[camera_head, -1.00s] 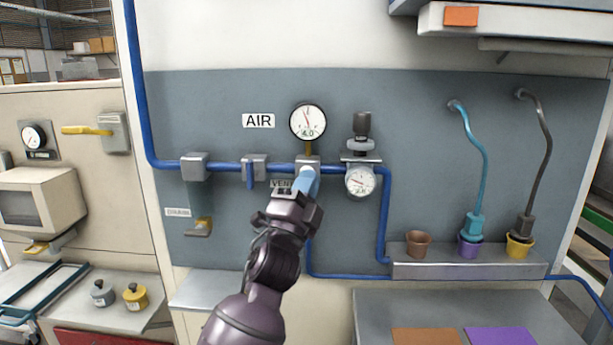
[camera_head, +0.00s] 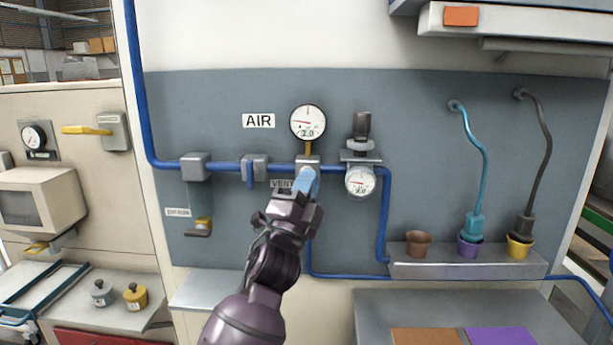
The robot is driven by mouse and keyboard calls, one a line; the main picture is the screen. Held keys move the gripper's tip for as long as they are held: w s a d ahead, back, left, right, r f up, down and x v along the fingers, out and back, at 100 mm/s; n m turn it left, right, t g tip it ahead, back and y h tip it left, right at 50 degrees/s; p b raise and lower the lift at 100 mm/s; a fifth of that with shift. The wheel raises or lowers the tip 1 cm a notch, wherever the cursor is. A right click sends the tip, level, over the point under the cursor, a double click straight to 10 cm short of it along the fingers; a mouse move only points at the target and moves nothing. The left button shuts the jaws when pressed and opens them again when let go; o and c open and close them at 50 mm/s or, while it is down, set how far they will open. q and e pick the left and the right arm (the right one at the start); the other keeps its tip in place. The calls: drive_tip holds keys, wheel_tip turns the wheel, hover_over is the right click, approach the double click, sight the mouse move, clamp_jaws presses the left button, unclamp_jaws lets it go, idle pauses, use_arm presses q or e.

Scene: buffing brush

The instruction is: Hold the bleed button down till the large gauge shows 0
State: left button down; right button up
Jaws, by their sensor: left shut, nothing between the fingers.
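The large gauge (camera_head: 308,122) is a round white dial above the blue air pipe, beside the AIR label (camera_head: 258,121). Its readout shows 2.0 and its red needle points left. Below it a grey block (camera_head: 308,161) sits on the pipe, with a VENT label (camera_head: 282,183) partly hidden by my gripper. My left gripper (camera_head: 307,182), with blue fingers, is shut and empty, its tips at the front of this block. The bleed button is hidden behind the fingertips, so I cannot see it or its contact directly. My right gripper is out of view.
A smaller gauge (camera_head: 360,181) with a black-knobbed regulator (camera_head: 362,127) is just right of the gripper. A blue-handled valve (camera_head: 250,172) is to the left. A shelf (camera_head: 440,271) with several cups and two hoses is at right.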

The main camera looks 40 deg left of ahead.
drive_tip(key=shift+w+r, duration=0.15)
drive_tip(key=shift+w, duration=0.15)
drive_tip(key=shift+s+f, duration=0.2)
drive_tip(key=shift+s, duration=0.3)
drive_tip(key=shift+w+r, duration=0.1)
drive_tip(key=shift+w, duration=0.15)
